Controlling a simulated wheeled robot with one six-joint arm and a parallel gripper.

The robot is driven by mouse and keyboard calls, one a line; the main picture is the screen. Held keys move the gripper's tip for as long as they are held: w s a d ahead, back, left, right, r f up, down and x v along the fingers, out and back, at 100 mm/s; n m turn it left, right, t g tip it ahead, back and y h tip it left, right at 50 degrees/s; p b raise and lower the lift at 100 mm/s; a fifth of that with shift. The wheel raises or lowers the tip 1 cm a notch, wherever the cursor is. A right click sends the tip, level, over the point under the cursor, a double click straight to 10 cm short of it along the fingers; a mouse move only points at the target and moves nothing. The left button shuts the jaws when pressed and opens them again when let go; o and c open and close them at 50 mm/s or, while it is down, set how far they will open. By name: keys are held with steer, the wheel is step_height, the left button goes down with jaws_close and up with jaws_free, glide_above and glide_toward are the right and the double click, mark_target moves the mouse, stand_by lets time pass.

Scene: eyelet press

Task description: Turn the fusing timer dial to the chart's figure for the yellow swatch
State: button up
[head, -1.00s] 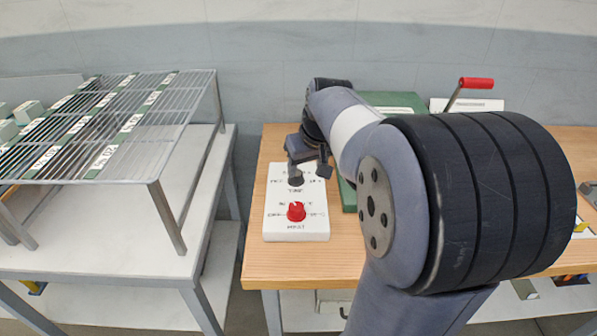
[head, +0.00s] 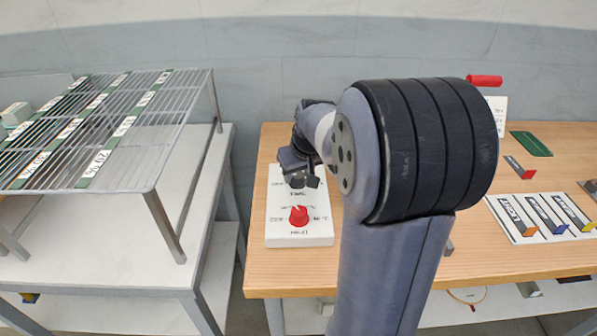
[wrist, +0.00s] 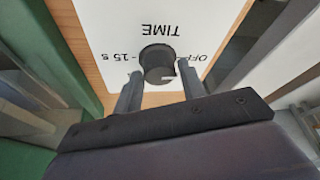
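A white control box (head: 283,233) stands at the left end of the wooden table. It bears a red dial (head: 298,215) at the near end and a dark timer dial (wrist: 157,62) at the far end. In the wrist view the dark dial has a pale pointer mark and printing reading TIME, OFF and 15 s, upside down. My gripper (wrist: 161,88) is open, with one finger to each side just short of the dark dial; contact cannot be told. In the head view my gripper (head: 299,180) covers much of that dial. A yellow-ended strip (head: 572,212) lies far right.
A white card (head: 494,204) holds coloured strips at the right. A dark green piece (head: 531,143) lies behind it. A red-handled lever (head: 484,81) rises at the back. A wire rack (head: 130,105) stands on the left table, with a gap between tables.

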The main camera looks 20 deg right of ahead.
steer(key=c, duration=0.6)
steer(key=shift+m, duration=0.3)
steer(key=shift+a+m+h, duration=0.15)
steer(key=shift+m+h, duration=0.35)
steer(key=shift+m, duration=0.4)
steer(key=m+h, duration=0.1)
steer(key=m, duration=0.1)
steer(key=shift+m, duration=0.4)
steer(key=m+g+h+b, duration=0.1)
steer(key=m, duration=0.2)
steer(key=shift+w+a+f, duration=0.1)
steer(key=shift+m+g+h+b, duration=0.4)
steer(key=shift+m+g, duration=0.2)
steer(key=shift+m, duration=1.1)
